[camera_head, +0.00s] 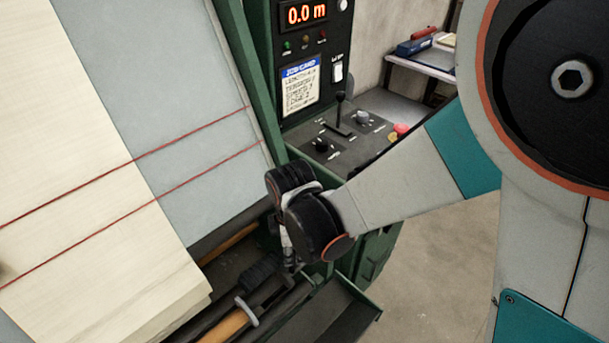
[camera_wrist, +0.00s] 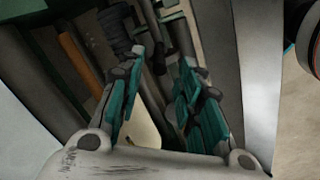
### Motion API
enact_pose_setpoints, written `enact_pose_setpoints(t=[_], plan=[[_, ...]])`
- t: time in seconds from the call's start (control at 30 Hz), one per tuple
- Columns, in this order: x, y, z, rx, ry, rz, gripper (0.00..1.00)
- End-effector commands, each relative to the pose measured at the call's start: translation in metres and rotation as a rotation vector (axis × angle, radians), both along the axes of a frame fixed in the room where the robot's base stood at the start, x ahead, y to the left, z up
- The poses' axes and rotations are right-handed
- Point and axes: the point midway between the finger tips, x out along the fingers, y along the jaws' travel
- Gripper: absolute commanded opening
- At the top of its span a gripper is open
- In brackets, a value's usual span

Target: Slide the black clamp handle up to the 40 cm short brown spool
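A black ridged piece that looks like the clamp handle (camera_head: 261,272) sits low in the trough of the green machine. It also shows at the top of the wrist view (camera_wrist: 115,27), ahead and left of the fingers. A brown spool (camera_head: 224,325) lies in the trough at bottom centre, with a pale ring near its end. Another brown length (camera_head: 228,243) shows behind it; a brown bar is at left in the wrist view (camera_wrist: 80,63). I cannot tell which is 40 cm. My gripper (camera_wrist: 173,57) is open and empty, its teal fingers pointing into the trough beside the handle.
Pale cloth (camera_head: 80,190) with red lines lies over a grey board (camera_head: 190,110) at left. The control panel (camera_head: 345,130) reads 0.0 m and carries a job card (camera_head: 301,83). A green ledge (camera_head: 345,320) borders the trough. Floor (camera_head: 440,260) is clear at right.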

Motion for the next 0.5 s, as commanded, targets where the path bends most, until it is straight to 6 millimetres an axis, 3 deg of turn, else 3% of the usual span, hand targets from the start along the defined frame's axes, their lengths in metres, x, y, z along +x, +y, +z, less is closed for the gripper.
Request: enact_pose_setpoints(t=[0.03, 0.2, 0.5], plan=[[0.002, 0.001, -0.014, 0.000, 0.000, -0.001, 0.33], [0.006, 0.001, -0.047, 0.000, 0.000, -0.002, 0.33], [0.009, 0.002, -0.079, 0.000, 0.000, -0.003, 0.33]])
